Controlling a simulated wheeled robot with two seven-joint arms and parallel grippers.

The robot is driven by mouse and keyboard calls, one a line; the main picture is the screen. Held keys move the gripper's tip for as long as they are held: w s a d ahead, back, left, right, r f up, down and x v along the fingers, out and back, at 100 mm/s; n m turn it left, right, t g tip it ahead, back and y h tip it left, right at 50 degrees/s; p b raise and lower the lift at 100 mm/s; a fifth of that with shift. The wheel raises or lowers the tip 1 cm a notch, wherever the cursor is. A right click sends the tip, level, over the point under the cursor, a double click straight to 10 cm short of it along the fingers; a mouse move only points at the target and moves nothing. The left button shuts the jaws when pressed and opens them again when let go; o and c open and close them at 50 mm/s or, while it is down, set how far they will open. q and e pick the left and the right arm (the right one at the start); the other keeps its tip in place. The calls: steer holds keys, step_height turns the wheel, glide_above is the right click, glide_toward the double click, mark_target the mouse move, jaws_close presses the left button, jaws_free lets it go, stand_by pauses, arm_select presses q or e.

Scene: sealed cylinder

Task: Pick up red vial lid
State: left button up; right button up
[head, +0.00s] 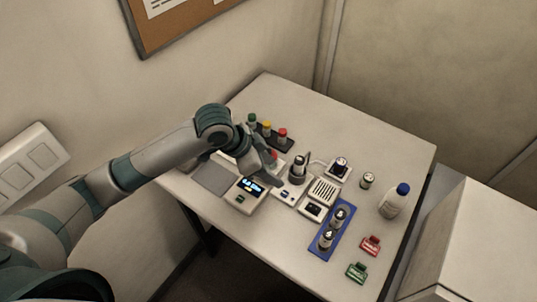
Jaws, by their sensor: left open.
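A dark rack (259,138) near the back left of the table holds vials with a green lid (252,117), a yellow lid (267,125) and a red vial lid (283,132). Another small red piece (274,155) shows just in front of the rack, partly hidden by my left wrist; I cannot tell if it is also a lid. My left gripper (270,178) is open, pointing down over the devices, in front of the rack and the red lids. Its fingertips are small and partly hidden. My right gripper is not in view.
A device with a lit display (251,186) stands below my left gripper. Right of it are a white station (322,190), a blue tray (346,216) with dark-topped items, a blue-capped bottle (394,203), a small jar (367,180) and red (370,246) and green (356,273) tags. The table's back right is clear.

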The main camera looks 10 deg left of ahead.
arm_select(q)
steer(key=w+a+r+y, duration=0.1)
steer(key=w+a+r, duration=0.6)
steer(key=a+r, duration=0.2)
steer(key=shift+w+a+r+g, duration=0.15)
steer(key=shift+w+a+g, duration=0.1)
steer(key=shift+g, duration=0.15)
steer(key=shift+b+x, duration=1.3)
steer(key=shift+x, duration=4.85)
steer(key=shift+w+a, duration=0.1)
steer(key=shift+a, duration=0.1)
